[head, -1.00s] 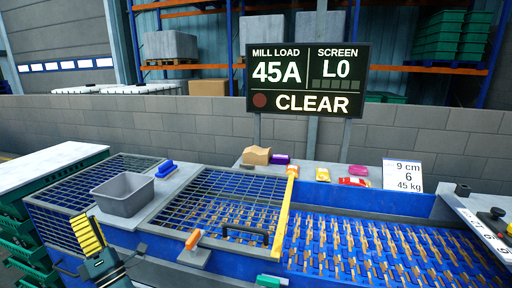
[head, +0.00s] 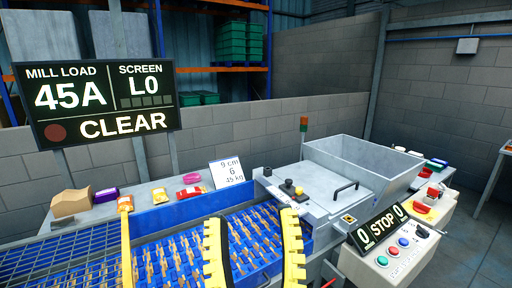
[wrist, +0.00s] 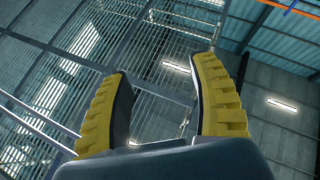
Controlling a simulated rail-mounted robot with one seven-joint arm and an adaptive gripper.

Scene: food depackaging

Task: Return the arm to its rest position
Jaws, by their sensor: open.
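My gripper (head: 254,252) has two yellow ribbed fingers with black backs. In the head view it stands at the bottom centre, fingers pointing up, in front of the blue conveyor bed (head: 172,272). The fingers are spread apart with nothing between them. In the wrist view my gripper (wrist: 164,105) is also open and empty. That view looks up at the roof and ceiling lights, with no work surface in it. The rest of my arm is below the head view's edge.
A grey hopper machine (head: 335,190) with a lid handle stands right of the bed. A control panel (head: 390,250) with a STOP sign is at lower right. A ledge behind the bed holds a cardboard box (head: 71,203) and several small packets. The display (head: 97,102) reads 45A, L0, CLEAR.

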